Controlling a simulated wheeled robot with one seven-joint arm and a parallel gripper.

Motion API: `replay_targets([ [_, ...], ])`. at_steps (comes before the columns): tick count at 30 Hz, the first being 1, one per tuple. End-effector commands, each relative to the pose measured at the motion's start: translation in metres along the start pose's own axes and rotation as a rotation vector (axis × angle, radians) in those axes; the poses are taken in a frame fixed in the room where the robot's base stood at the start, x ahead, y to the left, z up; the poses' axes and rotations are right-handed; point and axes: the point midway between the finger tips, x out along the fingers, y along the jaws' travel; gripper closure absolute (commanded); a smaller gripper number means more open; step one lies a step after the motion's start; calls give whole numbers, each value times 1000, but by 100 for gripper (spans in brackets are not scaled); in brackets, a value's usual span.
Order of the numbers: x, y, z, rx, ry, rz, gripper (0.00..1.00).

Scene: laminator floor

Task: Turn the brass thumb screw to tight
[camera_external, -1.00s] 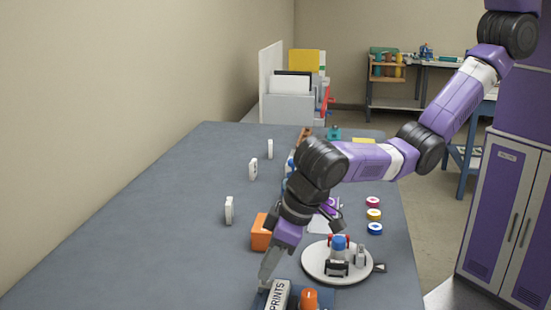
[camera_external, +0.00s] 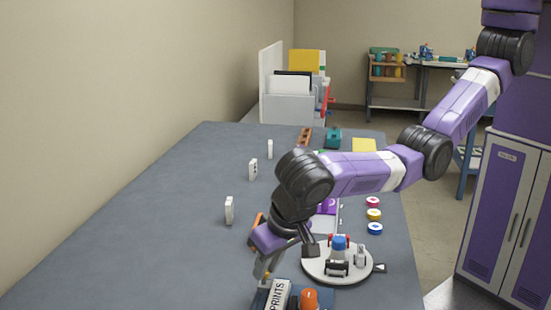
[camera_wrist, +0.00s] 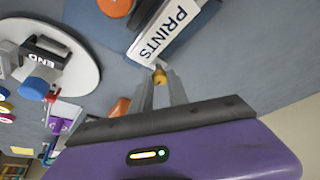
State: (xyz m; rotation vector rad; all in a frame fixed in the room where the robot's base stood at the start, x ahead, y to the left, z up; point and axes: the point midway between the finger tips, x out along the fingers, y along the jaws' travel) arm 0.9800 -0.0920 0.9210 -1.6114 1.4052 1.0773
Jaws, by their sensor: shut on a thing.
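The brass thumb screw (camera_wrist: 159,76) shows as a small yellow-gold piece at the near end of a device with a white PRINTS label (camera_wrist: 168,30) in the wrist view. My gripper (camera_wrist: 162,82) is shut on the screw, with one grey finger on each side of it. In the external view my gripper (camera_external: 264,272) points down at the back left of the PRINTS device (camera_external: 278,294), at the bottom of the picture. The screw cannot be made out there. The fingers cover part of it in the wrist view, and its tightness cannot be read.
An orange knob (camera_external: 310,297) stands beside the PRINTS label. A round white plate (camera_external: 312,274) with a blue-topped fixture is close to the right. Several coloured rings (camera_external: 374,214) lie farther back. The left of the grey table (camera_external: 150,230) is mostly clear.

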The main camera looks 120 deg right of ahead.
Motion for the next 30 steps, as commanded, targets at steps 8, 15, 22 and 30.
replay_targets([
  [8,0,0,0,19,0,8,100],
  [15,0,0,0,18,0,7,100],
  [22,0,0,0,18,0,7,57],
  [30,-3,-1,0,17,1,5,57],
])
